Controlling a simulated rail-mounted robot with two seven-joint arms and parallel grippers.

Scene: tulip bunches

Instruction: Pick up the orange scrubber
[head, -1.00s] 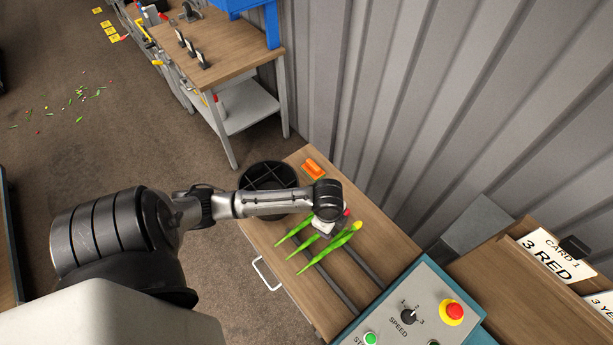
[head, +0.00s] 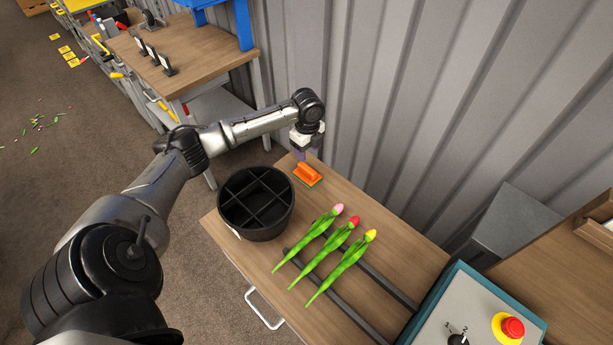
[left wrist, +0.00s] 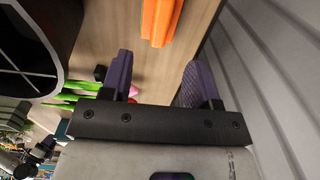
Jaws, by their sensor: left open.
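The orange scrubber (head: 307,174) lies on the wooden table near its back edge, by the corrugated wall. It has an orange handle and a green underside. My left gripper (head: 300,155) is just behind and above it, pointing down, and the jaws hold nothing. In the left wrist view the two purple fingers (left wrist: 160,78) are apart, and the scrubber (left wrist: 160,18) shows beyond them at the top, clear of both fingers.
A black divided bucket (head: 256,203) stands left of the scrubber. Three tulips (head: 322,252) lie across dark rails on the table (head: 395,226). The grey wall (head: 400,90) rises close behind. A control box (head: 470,310) with a red button is at front right.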

